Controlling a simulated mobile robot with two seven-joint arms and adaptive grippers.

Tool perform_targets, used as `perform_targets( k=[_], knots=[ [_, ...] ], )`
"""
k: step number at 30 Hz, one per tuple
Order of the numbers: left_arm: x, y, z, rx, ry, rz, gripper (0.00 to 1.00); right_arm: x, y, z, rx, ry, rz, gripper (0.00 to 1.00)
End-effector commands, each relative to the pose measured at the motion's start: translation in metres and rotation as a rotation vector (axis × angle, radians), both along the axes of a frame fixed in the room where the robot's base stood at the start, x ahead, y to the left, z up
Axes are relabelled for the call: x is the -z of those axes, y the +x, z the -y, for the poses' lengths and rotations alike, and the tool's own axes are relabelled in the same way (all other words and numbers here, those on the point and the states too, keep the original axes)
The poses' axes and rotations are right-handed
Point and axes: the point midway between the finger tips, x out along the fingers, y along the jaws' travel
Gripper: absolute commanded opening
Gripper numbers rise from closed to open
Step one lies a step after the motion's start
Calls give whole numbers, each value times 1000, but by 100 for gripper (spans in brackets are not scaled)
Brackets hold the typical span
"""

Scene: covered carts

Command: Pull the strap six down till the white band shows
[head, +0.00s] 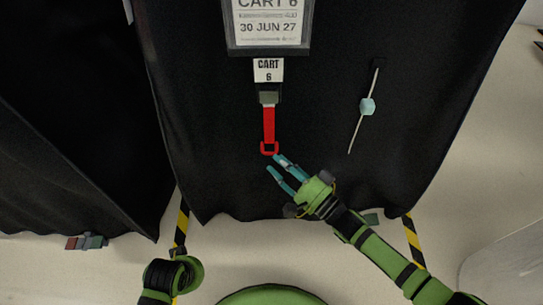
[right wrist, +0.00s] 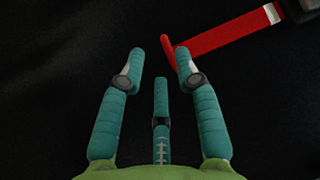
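The red strap (head: 269,124) of cart 6 hangs from a grey buckle (head: 269,97) below the "CART 6" tag (head: 268,70) and ends in a red loop (head: 269,148). My right gripper (head: 274,163) is just below and right of this loop, its teal fingers spread and empty. In the right wrist view, the strap (right wrist: 225,35) runs in from the upper right, and its loop end lies partly behind the right fingertip. I cannot tell if they touch. A thin pale strip (right wrist: 271,13) shows where strap meets buckle. My left gripper is not in view.
A pale blue bead on a cord (head: 367,106) hangs on the black cover (head: 215,100) to the right of the strap. A framed sign (head: 268,22) is above. Yellow-black floor tape (head: 412,238) runs near the cart's foot. Another covered cart (head: 65,150) stands left.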

Motion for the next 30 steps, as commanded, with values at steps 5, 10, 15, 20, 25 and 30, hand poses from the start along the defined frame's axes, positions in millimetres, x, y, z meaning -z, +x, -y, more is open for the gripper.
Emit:
perform_targets(
  k=[5, 10, 15, 20, 25, 30],
  knots=[
    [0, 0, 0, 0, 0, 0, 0, 7, -29, 29, -1, -5, -5, 33],
    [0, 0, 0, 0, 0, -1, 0, 11, -47, 47, 1, -3, -4, 33],
    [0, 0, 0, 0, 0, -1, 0, 12, -55, 55, 0, -4, -2, 33],
    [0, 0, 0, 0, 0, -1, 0, 11, -56, 56, 0, -2, -1, 33],
    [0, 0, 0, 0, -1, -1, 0, 11, -56, 56, 1, -3, -1, 33],
    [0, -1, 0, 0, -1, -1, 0, 12, -55, 56, 1, -3, -1, 33]
  ],
)
